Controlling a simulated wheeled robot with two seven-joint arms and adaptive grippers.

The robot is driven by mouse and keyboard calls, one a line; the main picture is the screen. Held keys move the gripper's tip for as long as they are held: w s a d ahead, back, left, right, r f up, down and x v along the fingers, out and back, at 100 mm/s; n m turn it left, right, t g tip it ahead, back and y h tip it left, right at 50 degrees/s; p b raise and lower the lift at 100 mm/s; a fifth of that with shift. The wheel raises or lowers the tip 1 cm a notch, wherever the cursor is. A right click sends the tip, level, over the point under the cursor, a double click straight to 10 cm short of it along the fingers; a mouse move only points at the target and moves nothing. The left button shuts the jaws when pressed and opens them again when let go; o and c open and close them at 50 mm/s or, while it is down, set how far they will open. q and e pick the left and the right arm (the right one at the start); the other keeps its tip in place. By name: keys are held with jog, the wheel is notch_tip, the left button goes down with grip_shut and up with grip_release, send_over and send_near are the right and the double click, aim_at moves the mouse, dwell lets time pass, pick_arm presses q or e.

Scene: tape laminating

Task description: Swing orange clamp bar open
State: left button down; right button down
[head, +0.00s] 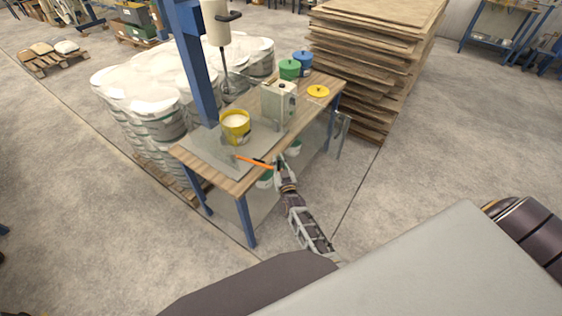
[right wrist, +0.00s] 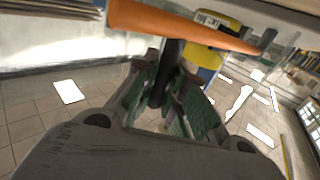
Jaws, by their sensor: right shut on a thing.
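The orange clamp bar (head: 257,162) lies over the near edge of the workbench, close to a yellow bucket (head: 236,127) with pale contents. My right gripper (head: 281,166) is at the bar's right end. In the right wrist view the orange bar (right wrist: 180,25) crosses the top, with the yellow bucket (right wrist: 213,38) behind it. A dark upright grip (right wrist: 168,65) below the bar stands between the green-padded fingers of my right gripper (right wrist: 170,98), which is shut on it. The bar's pivot is not clear. My left gripper is out of view.
The workbench (head: 325,91) also carries a grey box (head: 279,101), a yellow lid (head: 318,91), and green (head: 289,69) and blue (head: 302,62) containers. A blue post (head: 194,65) rises at its left. Wrapped buckets and stacked boards (head: 372,60) stand behind.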

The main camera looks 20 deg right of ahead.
jog(key=shift+s, duration=0.15)
jog(key=shift+d, duration=0.1)
jog(key=c, duration=1.5)
grip_release()
jog(key=shift+s, duration=0.1)
jog(key=shift+o, duration=0.2)
jog(key=s+a, duration=0.1)
jog(key=s, duration=0.6)
jog(key=shift+s+a, duration=0.15)
jog(key=shift+a, duration=0.1)
